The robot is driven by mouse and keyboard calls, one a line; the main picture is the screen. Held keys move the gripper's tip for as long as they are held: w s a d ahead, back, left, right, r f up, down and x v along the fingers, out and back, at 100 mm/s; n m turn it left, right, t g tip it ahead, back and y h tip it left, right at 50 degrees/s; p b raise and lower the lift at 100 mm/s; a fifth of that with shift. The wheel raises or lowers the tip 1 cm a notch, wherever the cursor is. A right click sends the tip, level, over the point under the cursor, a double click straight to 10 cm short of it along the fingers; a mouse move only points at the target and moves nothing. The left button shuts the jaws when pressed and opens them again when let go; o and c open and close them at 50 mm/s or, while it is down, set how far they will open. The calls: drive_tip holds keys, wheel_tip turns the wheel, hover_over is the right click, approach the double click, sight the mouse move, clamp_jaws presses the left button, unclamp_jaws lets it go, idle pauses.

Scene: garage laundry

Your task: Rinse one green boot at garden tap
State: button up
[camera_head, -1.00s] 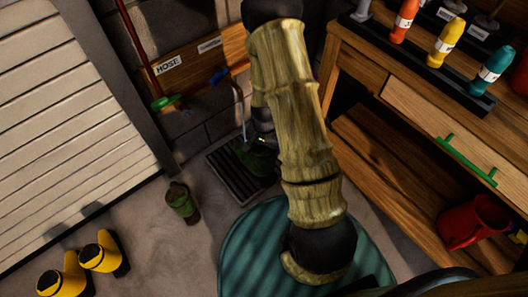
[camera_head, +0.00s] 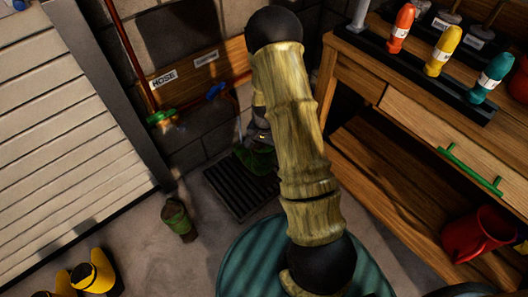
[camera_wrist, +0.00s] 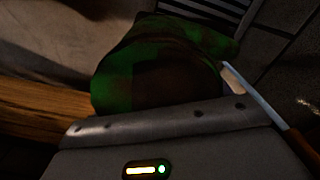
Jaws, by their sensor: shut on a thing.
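My gripper (camera_head: 258,138) is shut on a green boot (camera_head: 258,160), held over the back right part of the floor grate, near the wall. My arm hides part of both. In the wrist view the boot (camera_wrist: 160,70) fills the space beyond the gripper, with dark brown dirt over much of its green surface. Another green boot (camera_head: 178,220) with brown patches stands on the floor left of the grate. On the wall, a tap with a green handle (camera_head: 160,116) is below the HOSE label, and a tap with a blue handle (camera_head: 216,91) is below a second, unreadable label.
The dark slatted grate (camera_head: 228,190) lies at the wall's foot. A round teal-topped thing (camera_head: 245,260) stands in front of it. Yellow boots (camera_head: 95,275) stand at lower left.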

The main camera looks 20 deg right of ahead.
drive_tip(key=shift+w+d+f, duration=0.1)
drive_tip(key=shift+w+d, duration=0.2)
drive_tip(key=shift+w, duration=0.3)
drive_tip(key=shift+w+d+f, duration=0.15)
drive_tip(key=shift+w+d, duration=0.15)
drive_tip(key=shift+w, duration=0.25)
drive_tip(key=shift+w+d+f, duration=0.1)
drive_tip(key=shift+w+d, duration=0.2)
drive_tip(key=shift+w, duration=0.3)
drive_tip(key=s+a+r+n+p, duration=0.2)
drive_tip(key=a+r+n+p, duration=0.1)
drive_tip(key=a+r+n, duration=0.5)
wheel_tip(320, 180, up, 3)
drive_tip(key=shift+a+r+n, duration=0.1)
drive_tip(key=shift+a+n, duration=0.3)
drive_tip(key=shift+a, duration=0.15)
drive_tip(key=shift+d, duration=0.1)
